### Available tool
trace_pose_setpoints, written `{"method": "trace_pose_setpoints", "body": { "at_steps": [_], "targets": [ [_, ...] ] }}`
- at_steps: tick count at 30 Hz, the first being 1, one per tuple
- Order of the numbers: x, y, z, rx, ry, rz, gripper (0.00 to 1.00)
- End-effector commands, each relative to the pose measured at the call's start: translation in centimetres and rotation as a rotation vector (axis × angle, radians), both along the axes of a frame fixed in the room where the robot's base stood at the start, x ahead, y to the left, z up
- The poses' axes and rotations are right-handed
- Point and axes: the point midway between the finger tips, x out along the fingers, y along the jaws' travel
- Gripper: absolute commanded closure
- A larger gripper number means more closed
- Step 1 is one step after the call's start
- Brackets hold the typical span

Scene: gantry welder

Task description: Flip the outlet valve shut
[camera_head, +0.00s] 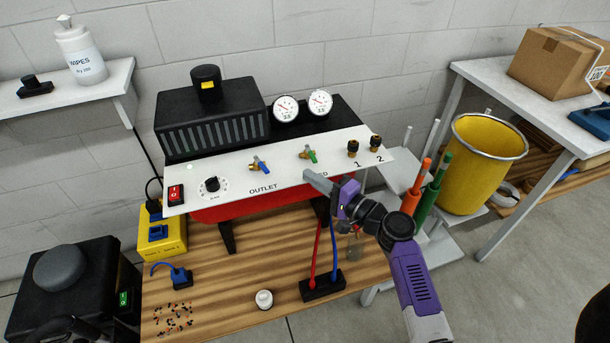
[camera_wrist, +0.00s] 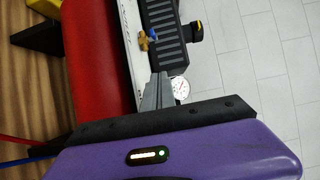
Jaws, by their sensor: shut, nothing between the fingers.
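The outlet valve (camera_head: 259,165) is a small brass valve with a blue handle on the white sloping panel, above the printed word OUTLET. Its handle points down and right in the head view. It also shows in the wrist view (camera_wrist: 148,40), beyond the fingertips. A similar valve with a green handle (camera_head: 308,154) sits to its right; its label is partly hidden by my gripper. My gripper (camera_head: 314,180) is shut and empty in front of the panel, below the green valve and right of the outlet valve. It is apart from the blue handle.
Two round gauges (camera_head: 302,106) stand behind the panel. A red switch (camera_head: 175,194) and a black dial (camera_head: 212,185) are at the panel's left. Two brass fittings (camera_head: 365,147) are at its right. A yellow bin (camera_head: 482,165) stands right.

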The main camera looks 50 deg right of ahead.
Motion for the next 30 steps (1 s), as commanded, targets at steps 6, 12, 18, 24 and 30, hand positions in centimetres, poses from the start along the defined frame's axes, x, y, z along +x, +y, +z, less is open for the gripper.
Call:
{"method": "trace_pose_setpoints", "body": {
  "at_steps": [6,12,18,24,30],
  "targets": [
    [4.4,-0.4,0.3,-0.001,-0.002,0.001,1.0],
    [8.1,-0.7,0.3,-0.001,0.0,0.0,1.0],
    [8.8,2.1,0.2,-0.002,0.001,0.001,1.0],
    [9.1,3.1,0.0,-0.002,0.001,0.0,1.0],
    [9.1,3.1,0.0,-0.003,0.001,-0.001,1.0]
  ]
}}
